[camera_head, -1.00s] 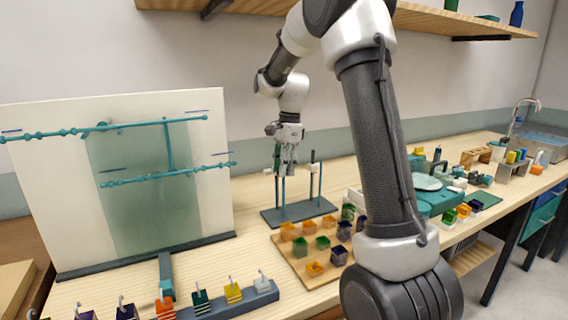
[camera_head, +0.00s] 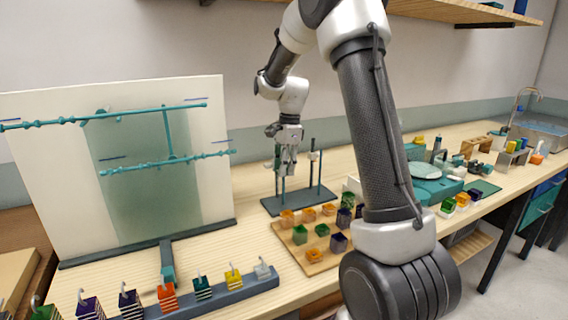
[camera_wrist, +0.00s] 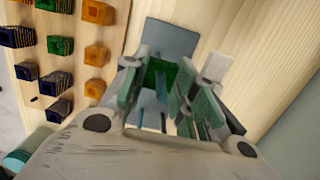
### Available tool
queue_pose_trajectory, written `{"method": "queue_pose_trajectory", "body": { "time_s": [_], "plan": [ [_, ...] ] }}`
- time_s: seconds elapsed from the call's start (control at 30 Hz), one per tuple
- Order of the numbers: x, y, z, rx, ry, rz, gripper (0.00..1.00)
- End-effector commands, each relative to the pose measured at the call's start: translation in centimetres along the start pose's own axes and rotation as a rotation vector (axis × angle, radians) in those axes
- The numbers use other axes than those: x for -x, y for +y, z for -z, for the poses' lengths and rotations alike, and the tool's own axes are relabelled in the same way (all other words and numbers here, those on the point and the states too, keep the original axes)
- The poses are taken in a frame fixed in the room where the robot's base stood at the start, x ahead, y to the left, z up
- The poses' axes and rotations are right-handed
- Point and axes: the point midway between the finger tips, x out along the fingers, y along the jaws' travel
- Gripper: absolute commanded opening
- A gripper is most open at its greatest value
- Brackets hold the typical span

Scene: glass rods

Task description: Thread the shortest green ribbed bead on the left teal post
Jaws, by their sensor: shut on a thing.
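My gripper (camera_head: 285,166) is shut on a green bead (camera_wrist: 160,76), which shows between its fingers in the wrist view (camera_wrist: 163,95). The gripper is over the left part of the dark post stand (camera_head: 272,208), at the left teal post (camera_head: 283,185). The fingers hide the upper part of this post in the head view. I cannot tell whether the bead is around the post or only above it. The stand's plate also shows beyond the bead in the wrist view (camera_wrist: 170,38). The bead's ribs are not clear.
Two more posts stand to the right, one with a pale piece (camera_head: 313,156) near its top. A wooden board (camera_head: 290,252) with orange, green and dark blue beads lies in front. A white panel (camera_head: 50,190) with teal rods stands at the left, and a hook rack (camera_head: 235,287) is in front.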

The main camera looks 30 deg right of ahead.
Motion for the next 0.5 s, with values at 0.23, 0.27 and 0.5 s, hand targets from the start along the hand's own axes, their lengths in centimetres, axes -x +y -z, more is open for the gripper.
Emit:
{"method": "queue_pose_trajectory", "body": {
  "time_s": [0.23,0.27,0.5],
  "plan": [
    [-0.85,-0.08,0.11,0.001,0.001,0.004,0.09],
    [-0.92,-0.08,0.12,0.001,0.001,0.004,0.09],
    [-1.04,-0.08,0.13,0.001,0.001,0.004,0.09]
  ]
}}
